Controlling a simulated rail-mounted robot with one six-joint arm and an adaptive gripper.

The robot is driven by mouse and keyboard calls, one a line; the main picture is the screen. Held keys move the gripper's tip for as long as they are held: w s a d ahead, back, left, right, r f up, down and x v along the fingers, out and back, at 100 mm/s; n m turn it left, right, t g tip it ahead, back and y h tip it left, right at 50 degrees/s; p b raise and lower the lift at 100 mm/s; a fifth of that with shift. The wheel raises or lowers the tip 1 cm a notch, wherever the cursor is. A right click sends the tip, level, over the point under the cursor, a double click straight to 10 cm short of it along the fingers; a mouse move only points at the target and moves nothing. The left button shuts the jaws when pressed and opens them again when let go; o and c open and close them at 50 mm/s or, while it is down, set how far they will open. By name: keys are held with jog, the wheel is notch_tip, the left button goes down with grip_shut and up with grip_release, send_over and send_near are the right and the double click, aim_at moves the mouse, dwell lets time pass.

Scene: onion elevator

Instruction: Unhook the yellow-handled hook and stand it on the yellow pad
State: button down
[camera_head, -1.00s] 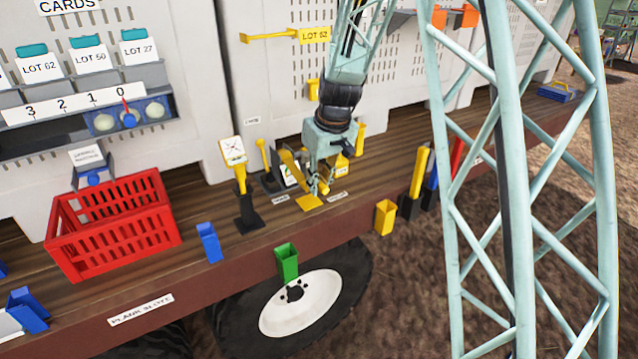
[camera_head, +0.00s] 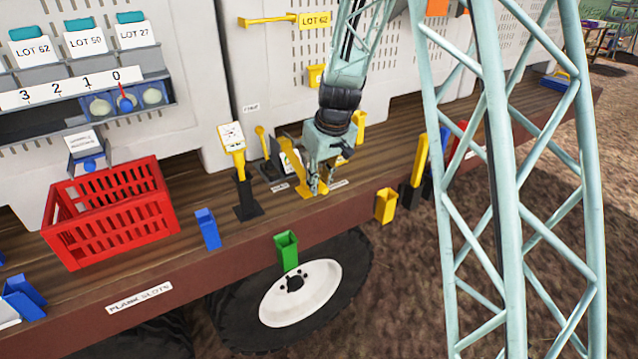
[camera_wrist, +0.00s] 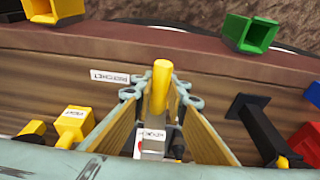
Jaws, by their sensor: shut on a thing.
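My gripper (camera_head: 318,187) is low over the wooden deck, and its two fingers enclose a yellow handle (camera_wrist: 162,85) in the wrist view. The handle sits between the fingertips, with a grey block and white label at its near end. I take this as the yellow-handled hook; its hook end cannot be made out. Whether the hook touches the pad cannot be told.
A card post (camera_head: 240,185) stands further left, then a red crate (camera_head: 112,215). A yellow holder (camera_head: 385,205) hangs on the front edge at right.

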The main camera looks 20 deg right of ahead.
jog(key=shift+f, duration=0.3)
jog(key=c, duration=2.5)
grip_release()
jog(key=shift+r, duration=0.15)
jog(key=shift+v, duration=5.6)
jog(key=shift+s+r, duration=0.1)
jog(key=shift+r, duration=0.15)
